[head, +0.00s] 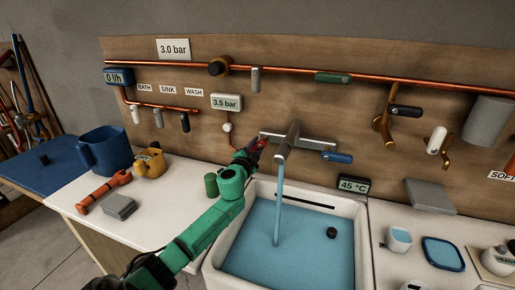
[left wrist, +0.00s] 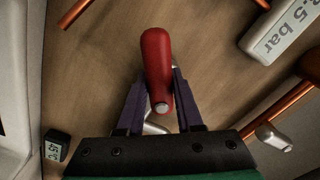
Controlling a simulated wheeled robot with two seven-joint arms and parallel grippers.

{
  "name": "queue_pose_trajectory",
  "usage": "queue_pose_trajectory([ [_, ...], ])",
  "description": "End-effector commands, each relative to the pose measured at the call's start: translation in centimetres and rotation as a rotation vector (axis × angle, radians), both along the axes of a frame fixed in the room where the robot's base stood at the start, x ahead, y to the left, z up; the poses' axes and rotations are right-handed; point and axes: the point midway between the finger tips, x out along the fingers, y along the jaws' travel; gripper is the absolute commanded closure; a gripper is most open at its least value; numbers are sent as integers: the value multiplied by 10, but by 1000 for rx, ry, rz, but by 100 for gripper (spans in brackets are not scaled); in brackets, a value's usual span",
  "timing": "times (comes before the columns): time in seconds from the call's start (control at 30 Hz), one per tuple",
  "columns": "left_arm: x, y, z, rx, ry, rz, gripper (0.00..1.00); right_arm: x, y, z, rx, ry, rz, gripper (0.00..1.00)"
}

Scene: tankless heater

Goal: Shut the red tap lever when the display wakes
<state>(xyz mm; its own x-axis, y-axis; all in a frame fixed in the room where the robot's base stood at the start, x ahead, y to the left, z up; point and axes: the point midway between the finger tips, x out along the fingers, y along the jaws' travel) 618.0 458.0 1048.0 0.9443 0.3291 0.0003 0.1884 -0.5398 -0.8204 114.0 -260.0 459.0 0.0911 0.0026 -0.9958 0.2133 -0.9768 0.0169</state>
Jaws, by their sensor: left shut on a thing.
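The red tap lever (left wrist: 157,60) stands between the two purple fingers of my left gripper (left wrist: 158,92) in the left wrist view. The gripper is shut on it. In the head view my left gripper (head: 257,147) is at the left end of the metal tap (head: 289,140) and mostly hides the lever. A blue lever (head: 337,157) is at the tap's right end. Water (head: 278,205) runs from the spout into the sink (head: 361,235). The temperature display (head: 353,184) reads 45 °C; the flow display (head: 118,77) reads 0 l/h. My right gripper is out of view.
A green cylinder (head: 211,184) stands close to my left arm. Copper pipes (head: 300,70) and a 3.5 bar display (head: 226,102) are on the wall.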

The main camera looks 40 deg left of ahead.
Motion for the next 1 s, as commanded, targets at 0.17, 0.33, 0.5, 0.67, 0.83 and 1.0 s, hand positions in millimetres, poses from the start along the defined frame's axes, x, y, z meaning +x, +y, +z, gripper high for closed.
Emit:
queue_pose_trajectory([
  [0.17, -1, 2, 2, 156, 58, 1, 100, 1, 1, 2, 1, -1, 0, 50],
  [0.33, -1, 3, 5, 301, 109, 2, 100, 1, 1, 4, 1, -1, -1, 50],
  [0.5, -1, 4, 8, 427, 152, 1, 100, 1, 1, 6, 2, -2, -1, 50],
  [0.67, -2, 4, 10, 514, 183, 1, 100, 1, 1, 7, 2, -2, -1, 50],
  [0.83, -2, 4, 11, 569, 201, 1, 100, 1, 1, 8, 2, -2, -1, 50],
  [1.0, -1, 4, 11, 597, 211, 1, 100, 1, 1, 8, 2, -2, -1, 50],
])
